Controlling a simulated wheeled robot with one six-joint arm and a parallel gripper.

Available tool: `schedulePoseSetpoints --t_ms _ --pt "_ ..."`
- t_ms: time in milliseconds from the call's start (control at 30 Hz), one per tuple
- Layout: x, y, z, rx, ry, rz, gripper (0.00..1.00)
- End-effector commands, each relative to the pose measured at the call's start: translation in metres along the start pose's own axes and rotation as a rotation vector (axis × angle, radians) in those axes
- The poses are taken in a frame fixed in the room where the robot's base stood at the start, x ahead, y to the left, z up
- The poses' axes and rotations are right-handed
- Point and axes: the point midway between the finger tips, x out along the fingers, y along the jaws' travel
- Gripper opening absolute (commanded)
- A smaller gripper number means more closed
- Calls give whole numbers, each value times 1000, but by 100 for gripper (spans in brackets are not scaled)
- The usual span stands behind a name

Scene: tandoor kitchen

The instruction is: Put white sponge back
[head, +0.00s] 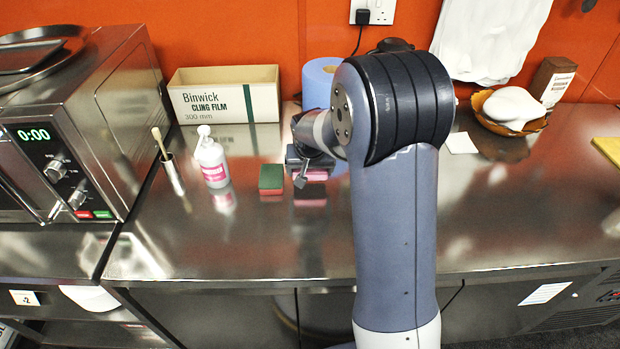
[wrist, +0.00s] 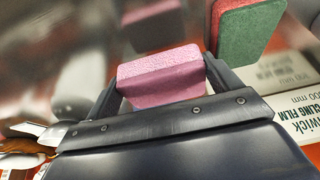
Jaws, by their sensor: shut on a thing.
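My gripper (head: 302,168) is shut on a pink sponge (wrist: 165,76), with a finger at each end of it in the wrist view. In the head view the pink sponge (head: 316,175) is partly hidden by the gripper, low over the steel counter, with a pink reflection below it. I cannot tell whether it touches the counter. A green and red sponge (head: 271,179) stands just left of the gripper; it also shows in the wrist view (wrist: 245,35), beside the right finger. I see no sponge that is clearly white; a flat white square (head: 461,143) lies right of my arm.
A white bottle with a pink label (head: 211,160) and a brush (head: 167,162) stand left of the sponges. The cling film box (head: 225,95) and a blue roll (head: 318,82) are behind. A microwave (head: 75,120) fills the left. Counter in front is clear.

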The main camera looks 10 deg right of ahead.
Motion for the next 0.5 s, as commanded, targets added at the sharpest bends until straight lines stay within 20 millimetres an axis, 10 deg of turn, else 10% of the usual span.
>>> schedulePoseSetpoints --t_ms 500 --pt "33 0 14 0 0 0 60"
